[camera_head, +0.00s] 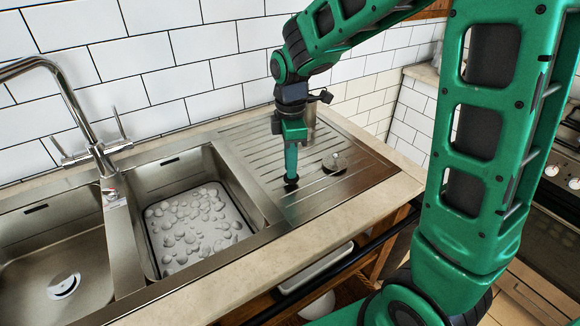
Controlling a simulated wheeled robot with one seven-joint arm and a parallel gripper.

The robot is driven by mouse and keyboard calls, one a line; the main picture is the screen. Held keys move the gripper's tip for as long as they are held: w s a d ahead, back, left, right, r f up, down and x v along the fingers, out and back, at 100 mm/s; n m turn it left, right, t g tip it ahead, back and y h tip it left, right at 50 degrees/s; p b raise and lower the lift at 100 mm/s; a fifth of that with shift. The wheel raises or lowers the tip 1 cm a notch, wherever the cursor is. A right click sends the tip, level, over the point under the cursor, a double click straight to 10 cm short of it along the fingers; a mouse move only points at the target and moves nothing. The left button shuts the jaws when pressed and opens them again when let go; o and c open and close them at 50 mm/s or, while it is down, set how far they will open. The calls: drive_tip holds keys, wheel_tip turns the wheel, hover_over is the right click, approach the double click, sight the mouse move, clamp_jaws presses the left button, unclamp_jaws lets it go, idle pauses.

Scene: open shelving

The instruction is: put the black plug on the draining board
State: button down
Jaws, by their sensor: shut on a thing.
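The draining board (250,142) is a ribbed steel surface to the right of the sink bowls. My gripper (291,174) points straight down over the middle of it, its fingers closed together. A small dark piece at the fingertips, which looks like the black plug (291,181), is held there. It is at or very close to the board's surface; I cannot tell whether it touches. The fingers hide part of it.
A metal canister (308,118) stands behind. The tap (95,150) and two sink bowls are left; one holds a white pebbled mat (195,228). The board's front is clear.

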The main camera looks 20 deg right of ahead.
drive_tip(key=shift+f, duration=0.6)
drive_tip(key=c, duration=1.7)
unclamp_jaws()
drive_tip(key=shift+f, duration=0.1)
wheel_tip(320, 180, up, 12)
drive_tip(key=shift+r, duration=0.15)
